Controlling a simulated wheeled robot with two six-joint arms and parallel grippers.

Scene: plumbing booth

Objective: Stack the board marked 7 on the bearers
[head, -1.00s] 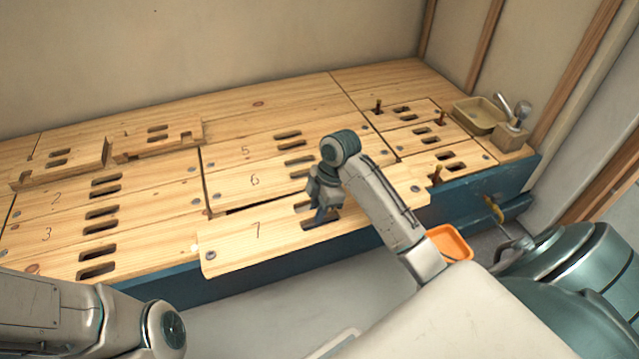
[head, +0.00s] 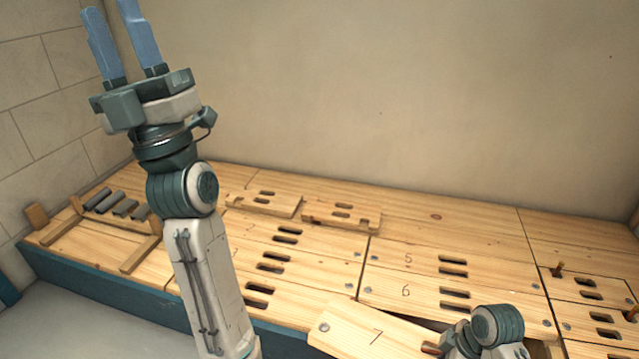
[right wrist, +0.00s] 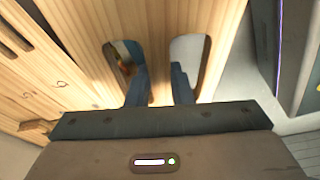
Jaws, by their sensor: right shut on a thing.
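The board marked 7 (head: 365,335) shows at the bottom of the head view, cut off by the frame, lying askew with a dark gap behind it. My right gripper (right wrist: 158,72) is shut on it, its fingers in the two slots around the strip between them. In the head view its wrist covers that grip. Two wooden strips, which look like the bearers (head: 62,228) (head: 141,254), lie across the bench's left end, apart from each other. My left gripper (head: 113,12) is raised high at upper left, open and empty.
Short grey bars (head: 112,205) lie at the back between the strips. A wooden block (head: 37,216) stands at the bench's left edge. Two notched boards (head: 263,203) (head: 341,217) lie on the slotted bench boards. A wall rises behind.

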